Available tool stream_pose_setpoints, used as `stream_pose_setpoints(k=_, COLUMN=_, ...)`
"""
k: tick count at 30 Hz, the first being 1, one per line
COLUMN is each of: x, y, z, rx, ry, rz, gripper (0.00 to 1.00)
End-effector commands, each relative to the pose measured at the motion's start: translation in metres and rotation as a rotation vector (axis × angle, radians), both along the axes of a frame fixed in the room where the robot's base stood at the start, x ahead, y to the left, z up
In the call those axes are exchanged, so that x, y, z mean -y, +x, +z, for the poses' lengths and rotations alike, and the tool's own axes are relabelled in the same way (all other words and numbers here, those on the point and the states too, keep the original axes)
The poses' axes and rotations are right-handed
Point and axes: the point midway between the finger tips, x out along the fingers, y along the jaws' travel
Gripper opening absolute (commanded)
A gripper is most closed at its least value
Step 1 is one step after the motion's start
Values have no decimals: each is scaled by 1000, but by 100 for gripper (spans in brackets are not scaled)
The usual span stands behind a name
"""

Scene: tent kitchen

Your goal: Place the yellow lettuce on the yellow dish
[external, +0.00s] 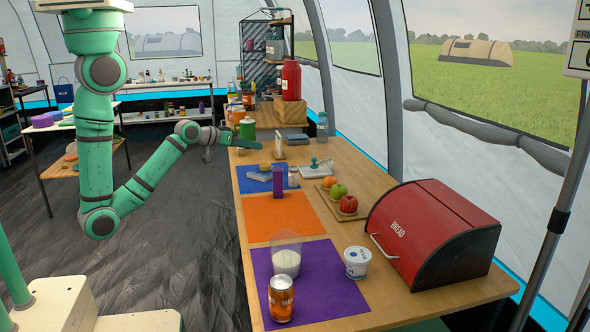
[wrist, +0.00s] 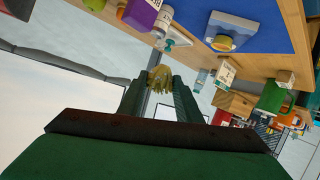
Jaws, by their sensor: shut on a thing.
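My gripper (wrist: 158,88) is shut on the yellow lettuce (wrist: 160,76), which shows as a small yellow leafy tuft between the fingertips in the wrist view. In the external view my gripper (external: 250,144) is at the left edge of the long table, above it near the blue mat; the lettuce cannot be made out there. A small round yellow thing (wrist: 222,43), which looks like the yellow dish, sits in a grey-blue holder on the blue mat in the wrist view. In the external view a small yellow thing (external: 265,167) shows at the mat's far side.
The blue mat (external: 252,181) also bears a purple box (external: 278,182). A fruit board (external: 325,200) and red bread box (external: 432,230) are nearer. The orange mat (external: 270,217) is mostly clear.

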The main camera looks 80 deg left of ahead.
Motion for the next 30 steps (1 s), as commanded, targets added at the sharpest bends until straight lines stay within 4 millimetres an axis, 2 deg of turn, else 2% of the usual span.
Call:
stream_pose_setpoints(k=1, x=-22, y=-10, z=3, rx=3, ry=1, rz=50, gripper=9)
stream_pose_setpoints(k=6, x=-67, y=-37, z=9, rx=3, ry=-2, rz=159, gripper=9)
stream_pose_setpoints(k=10, x=-85, y=-49, z=11, rx=5, ry=-3, rz=203, gripper=9)
stream_pose_setpoints(k=13, x=-93, y=-51, z=10, rx=5, ry=-4, rz=219, gripper=9)
stream_pose_setpoints(k=17, x=-105, y=-36, z=2, rx=3, ry=-5, rz=221, gripper=9)
stream_pose_setpoints(k=26, x=-143, y=15, z=-26, rx=4, ry=-4, rz=221, gripper=9)
stream_pose_setpoints(k=30, x=-155, y=33, z=-50, rx=1, ry=-6, rz=220, gripper=9)
